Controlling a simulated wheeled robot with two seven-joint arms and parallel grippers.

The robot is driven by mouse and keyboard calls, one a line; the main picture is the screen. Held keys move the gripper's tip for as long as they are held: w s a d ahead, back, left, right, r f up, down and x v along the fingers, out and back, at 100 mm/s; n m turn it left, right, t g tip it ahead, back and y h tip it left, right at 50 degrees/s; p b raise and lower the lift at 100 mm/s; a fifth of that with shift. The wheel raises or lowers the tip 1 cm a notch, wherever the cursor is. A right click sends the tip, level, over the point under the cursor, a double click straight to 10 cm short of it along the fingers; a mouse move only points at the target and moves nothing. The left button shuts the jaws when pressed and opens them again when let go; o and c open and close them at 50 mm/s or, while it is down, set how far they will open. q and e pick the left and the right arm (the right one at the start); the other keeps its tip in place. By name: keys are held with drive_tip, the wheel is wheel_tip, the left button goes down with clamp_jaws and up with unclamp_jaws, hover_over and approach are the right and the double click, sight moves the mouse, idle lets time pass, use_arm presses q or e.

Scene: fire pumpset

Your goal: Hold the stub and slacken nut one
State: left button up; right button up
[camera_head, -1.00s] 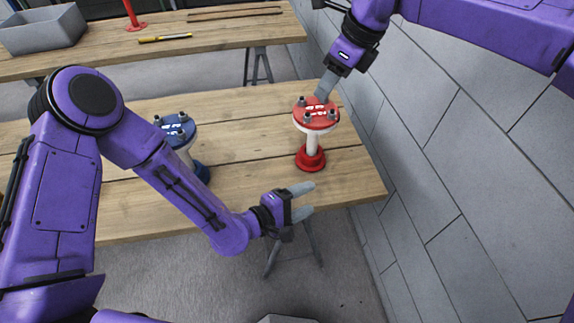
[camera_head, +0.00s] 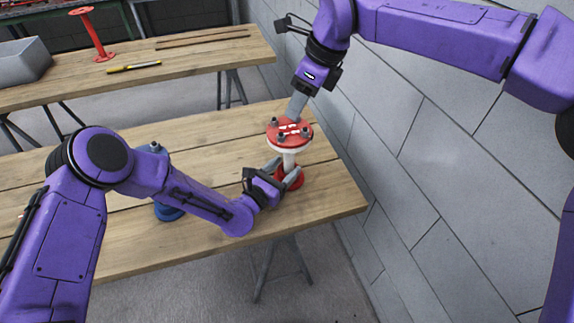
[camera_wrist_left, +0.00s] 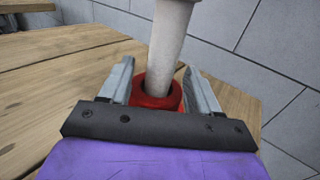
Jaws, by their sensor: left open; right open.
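The stub with the red flange (camera_head: 289,131) stands upright on the near wooden table, with a white pipe and a red base (camera_head: 293,180). Several bolts with nuts stand up from its top flange. My left gripper (camera_head: 284,170) is open low at the stub, with its fingers on either side of the pipe. In the left wrist view the white pipe (camera_wrist_left: 170,45) rises between the open fingers (camera_wrist_left: 160,85), above the red base (camera_wrist_left: 158,95). My right gripper (camera_head: 298,106) points down at the far side of the red flange; its fingertips partly hide behind the flange's bolts.
A second stub with a blue base (camera_head: 167,211) stands to the left, mostly behind my left arm. A grey block wall (camera_head: 410,170) runs close along the right. The back table holds a grey bin (camera_head: 22,62), a red stand (camera_head: 95,38) and a yellow-black tool (camera_head: 134,66).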

use_arm(q)
drive_tip(key=shift+x, duration=1.3)
clamp_jaws()
